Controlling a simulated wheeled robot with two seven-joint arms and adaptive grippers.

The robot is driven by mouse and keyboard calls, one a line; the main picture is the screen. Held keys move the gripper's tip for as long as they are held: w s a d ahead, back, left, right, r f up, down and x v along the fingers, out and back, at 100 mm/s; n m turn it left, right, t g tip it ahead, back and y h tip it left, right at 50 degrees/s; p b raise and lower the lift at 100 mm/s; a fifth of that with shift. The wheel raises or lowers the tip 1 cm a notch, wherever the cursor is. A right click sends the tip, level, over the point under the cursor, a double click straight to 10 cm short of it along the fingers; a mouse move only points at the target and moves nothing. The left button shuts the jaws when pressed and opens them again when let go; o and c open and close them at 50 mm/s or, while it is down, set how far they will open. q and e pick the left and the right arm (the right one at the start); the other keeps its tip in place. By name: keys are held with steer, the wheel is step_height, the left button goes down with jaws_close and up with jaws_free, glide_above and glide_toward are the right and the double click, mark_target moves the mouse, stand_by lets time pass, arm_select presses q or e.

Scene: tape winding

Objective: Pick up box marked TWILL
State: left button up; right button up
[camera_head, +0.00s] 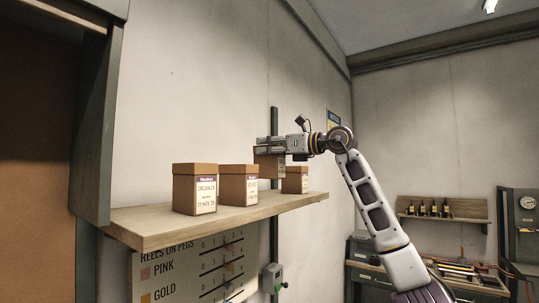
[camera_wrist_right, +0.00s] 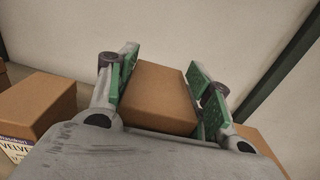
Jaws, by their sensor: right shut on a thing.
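My right gripper (camera_head: 283,145) is above the wooden wall shelf and shut on a brown cardboard box (camera_head: 269,165). In the right wrist view this box (camera_wrist_right: 158,97) sits between the two green-padded fingers (camera_wrist_right: 158,85). It appears raised a little above the shelf, behind and right of the middle box. I cannot read its label, so the name TWILL does not show. My left gripper is in neither view.
The shelf (camera_head: 150,226) also carries a box labelled ORGANZA (camera_head: 195,188), a middle box (camera_head: 238,184), which seems marked VELVET in the wrist view (camera_wrist_right: 40,103), and a right box (camera_head: 296,181). A dark vertical post (camera_head: 274,118) stands behind the gripper.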

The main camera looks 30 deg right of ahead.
steer(key=shift+r, duration=0.4)
steer(key=shift+s+d+r, duration=0.1)
steer(key=shift+s+r, duration=0.05)
steer(key=shift+s, duration=0.05)
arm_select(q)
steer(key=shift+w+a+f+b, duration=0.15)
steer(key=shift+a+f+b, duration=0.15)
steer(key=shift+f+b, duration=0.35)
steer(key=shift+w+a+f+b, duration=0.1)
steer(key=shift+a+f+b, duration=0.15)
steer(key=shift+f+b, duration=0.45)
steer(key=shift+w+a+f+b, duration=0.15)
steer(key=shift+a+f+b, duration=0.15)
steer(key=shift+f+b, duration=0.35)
arm_select(e)
steer(key=a+v, duration=0.1)
steer(key=v, duration=1.8)
steer(key=shift+s, duration=0.35)
